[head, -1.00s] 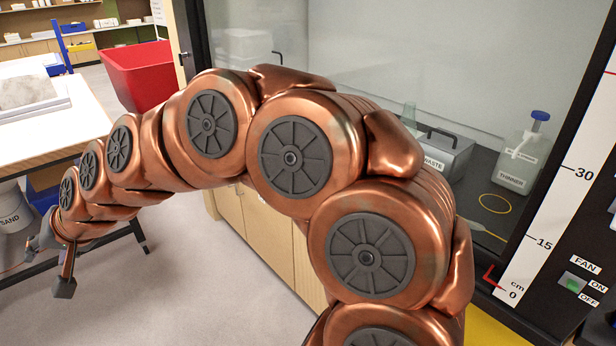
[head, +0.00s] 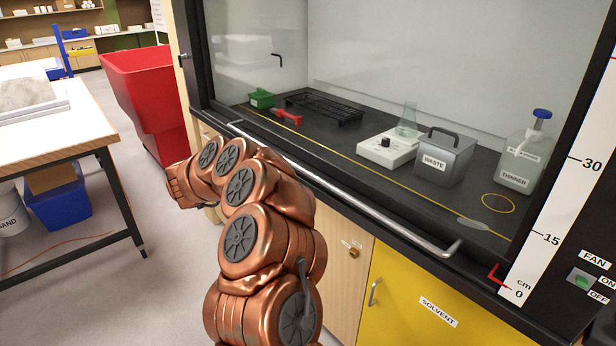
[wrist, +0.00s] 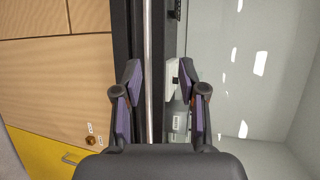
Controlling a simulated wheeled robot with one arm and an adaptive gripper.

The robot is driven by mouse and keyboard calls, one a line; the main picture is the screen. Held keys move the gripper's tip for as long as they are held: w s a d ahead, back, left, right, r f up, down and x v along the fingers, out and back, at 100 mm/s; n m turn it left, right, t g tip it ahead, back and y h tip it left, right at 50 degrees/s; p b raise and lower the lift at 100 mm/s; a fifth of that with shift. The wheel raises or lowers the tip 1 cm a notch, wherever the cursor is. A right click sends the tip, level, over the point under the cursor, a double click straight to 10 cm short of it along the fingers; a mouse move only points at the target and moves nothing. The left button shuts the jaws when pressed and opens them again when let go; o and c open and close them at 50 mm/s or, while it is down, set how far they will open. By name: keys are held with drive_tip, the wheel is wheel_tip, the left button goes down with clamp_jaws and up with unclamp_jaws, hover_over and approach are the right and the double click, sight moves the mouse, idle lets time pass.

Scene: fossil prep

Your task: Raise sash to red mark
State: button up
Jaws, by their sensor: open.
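The fume hood's clear sash (head: 260,60) is down, with a long silver handle bar (head: 400,230) along its lower front. At right, a white cm scale (head: 545,205) shows 0, 15 and 30. A red L-shaped pointer (head: 497,274) sits close to 0. A sliver of red line shows at the scale's top, cut by the picture edge. In the wrist view, my gripper (wrist: 160,66) is open, and the bar (wrist: 148,40) runs between its fingers, nearer the left one. Whether they touch it cannot be told.
Inside the hood are a waste box (head: 444,160), a thinner jug (head: 522,158), a white hotplate (head: 385,150) and a black rack (head: 325,106). A yellow solvent cabinet (head: 410,300) is below. A red bin (head: 150,95) and a table (head: 70,140) stand left, with open floor between.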

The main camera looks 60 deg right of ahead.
sight(307, 174)
drive_tip(key=s+d+f+m+g, duration=0.2)
drive_tip(key=s+f+g, duration=0.1)
drive_tip(key=s, duration=0.3)
drive_tip(key=s+d+f+m+g, duration=0.2)
drive_tip(key=s+d+g, duration=0.1)
drive_tip(key=s+g, duration=0.15)
drive_tip(key=shift+t, duration=0.35)
drive_tip(key=shift+s+p+x, duration=0.15)
drive_tip(key=shift+p+x, duration=0.2)
drive_tip(key=shift+x, duration=1.5)
drive_tip(key=shift+s+p+x, duration=0.15)
drive_tip(key=shift+p+x, duration=0.2)
drive_tip(key=shift+x, duration=1.45)
drive_tip(key=shift+a, duration=0.15)
drive_tip(key=shift+c, duration=0.3)
clamp_jaws()
